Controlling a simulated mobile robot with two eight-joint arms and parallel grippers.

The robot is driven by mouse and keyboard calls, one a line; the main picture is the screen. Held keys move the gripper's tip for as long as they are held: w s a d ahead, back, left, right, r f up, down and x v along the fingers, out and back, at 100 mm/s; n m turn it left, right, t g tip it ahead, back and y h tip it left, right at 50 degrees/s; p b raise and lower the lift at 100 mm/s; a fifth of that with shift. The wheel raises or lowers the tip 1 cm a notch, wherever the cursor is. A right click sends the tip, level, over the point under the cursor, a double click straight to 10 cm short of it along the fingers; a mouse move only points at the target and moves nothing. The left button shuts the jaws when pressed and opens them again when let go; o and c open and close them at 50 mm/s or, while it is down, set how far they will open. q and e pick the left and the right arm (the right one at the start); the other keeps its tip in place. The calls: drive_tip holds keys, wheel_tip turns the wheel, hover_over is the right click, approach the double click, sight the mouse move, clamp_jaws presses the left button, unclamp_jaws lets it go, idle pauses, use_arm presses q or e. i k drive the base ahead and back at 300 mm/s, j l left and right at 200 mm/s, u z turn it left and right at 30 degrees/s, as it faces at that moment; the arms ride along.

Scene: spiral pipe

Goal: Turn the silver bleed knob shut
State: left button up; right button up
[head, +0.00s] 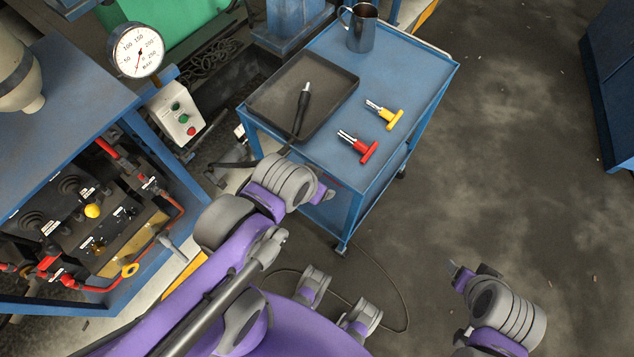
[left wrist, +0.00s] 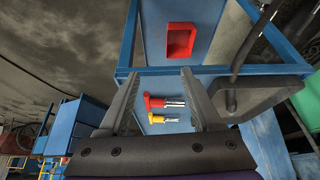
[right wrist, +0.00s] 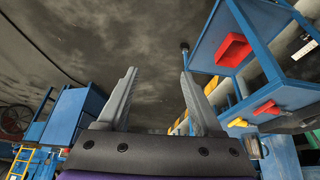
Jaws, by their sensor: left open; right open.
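The valve bench (head: 95,235) is at the lower left of the head view, with black blocks, red pipes and small knobs. A grey-silver handle (head: 172,246) sticks out at its right end; I cannot tell whether it is the bleed knob. My left gripper (left wrist: 160,84) is open and empty in its wrist view. The cart with a red and a yellow T-handled key shows beyond its fingers. My right gripper (right wrist: 157,78) is open and empty, facing dark floor. Neither gripper is at the valve bench.
The blue cart (head: 408,85) carries a dark tray (head: 262,95), a metal mug (head: 360,28), a red key (head: 365,150) and a yellow key (head: 388,116). A pressure gauge (head: 136,50) and a button box (head: 176,117) stand beside the bench. Floor at the right is open.

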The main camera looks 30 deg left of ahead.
sight(156, 188)
drive_tip(key=u, duration=3.35)
